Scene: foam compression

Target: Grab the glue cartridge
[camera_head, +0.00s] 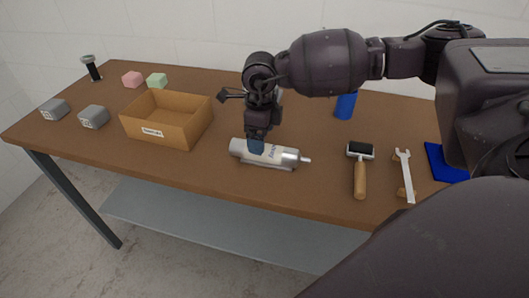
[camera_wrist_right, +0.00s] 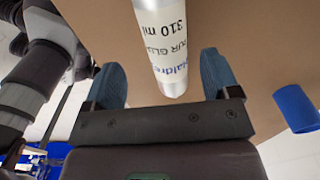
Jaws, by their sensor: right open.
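The glue cartridge (camera_head: 284,155) is a silver-grey cylinder with a white printed label. It lies on its side near the front of the table, with its narrow nozzle pointing right. My right gripper (camera_head: 257,144) comes down over it from above, left of its middle. In the right wrist view, the open gripper (camera_wrist_right: 163,82) has one blue-grey finger on each side of the cartridge (camera_wrist_right: 163,45), with gaps between the fingers and the cartridge. Part of the cartridge behind the fingers is hidden in the head view. My left gripper is not in view.
The brown table (camera_head: 215,182) also holds a cardboard box (camera_head: 193,125) left of the cartridge. A blue cylinder (camera_head: 345,106) stands behind it. A wooden-handled tool (camera_head: 360,178), a wrench (camera_head: 404,175) and a blue flat item (camera_head: 440,165) lie to the right. Several small blocks are at far left.

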